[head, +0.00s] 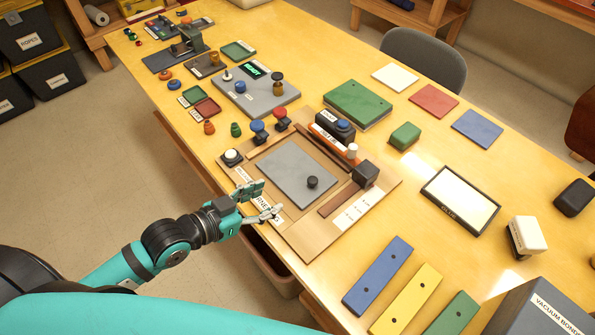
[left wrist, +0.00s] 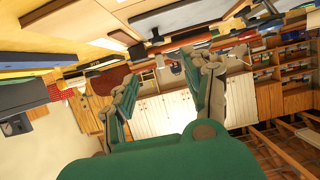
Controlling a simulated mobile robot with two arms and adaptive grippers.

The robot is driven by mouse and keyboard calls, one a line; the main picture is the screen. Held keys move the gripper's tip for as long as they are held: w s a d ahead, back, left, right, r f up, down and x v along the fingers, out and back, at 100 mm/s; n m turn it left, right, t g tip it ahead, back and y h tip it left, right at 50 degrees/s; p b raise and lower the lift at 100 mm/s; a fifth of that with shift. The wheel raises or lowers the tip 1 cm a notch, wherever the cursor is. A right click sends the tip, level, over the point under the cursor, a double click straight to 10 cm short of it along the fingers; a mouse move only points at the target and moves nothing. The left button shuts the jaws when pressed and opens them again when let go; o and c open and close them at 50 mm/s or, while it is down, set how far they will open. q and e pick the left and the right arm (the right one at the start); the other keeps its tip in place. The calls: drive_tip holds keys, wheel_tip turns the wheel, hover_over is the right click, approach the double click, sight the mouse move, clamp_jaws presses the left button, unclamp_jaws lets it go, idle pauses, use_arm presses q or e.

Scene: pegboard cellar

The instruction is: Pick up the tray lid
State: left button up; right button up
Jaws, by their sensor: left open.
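A flat grey plate with a small black knob, which looks like the tray lid (head: 285,168), lies on a wooden fixture board (head: 310,244) in the head view. My left gripper (head: 268,201) is at the near left edge of that board, to the left of the knob. Its two fingers are spread with nothing between them. The open fingers also show in the left wrist view (left wrist: 162,78), pointing away toward shelves and cabinets. My right gripper is not in view.
A white button (head: 231,156) stands at the board's left corner. A black block (head: 366,173) and an orange-and-blue device (head: 334,138) stand along its far side. A grey panel (head: 256,98) lies beyond. Blue and yellow bars (head: 378,275) lie at right. A bin sits below the table's near edge.

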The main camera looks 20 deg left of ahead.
use_arm(q)
drive_tip(key=p, duration=0.1)
approach(312, 180)
drive_tip(key=x, duration=0.3)
drive_tip(key=shift+w+a+r, duration=0.1)
drive_tip(key=shift+w+a, duration=0.05)
drive_tip(key=shift+w, duration=0.05)
drive_tip(key=p+x, duration=0.1)
drive_tip(key=x, duration=0.3)
drive_tip(key=shift+w+d+f+p, duration=0.2)
drive_tip(key=shift+w+d+p, duration=0.05)
drive_tip(key=shift+d+p, duration=0.1)
drive_tip(key=shift+w+d+f, duration=0.15)
drive_tip(key=shift+w+f, duration=0.05)
drive_tip(key=shift+s, duration=0.1)
drive_tip(key=shift+c, duration=0.5)
clamp_jaws()
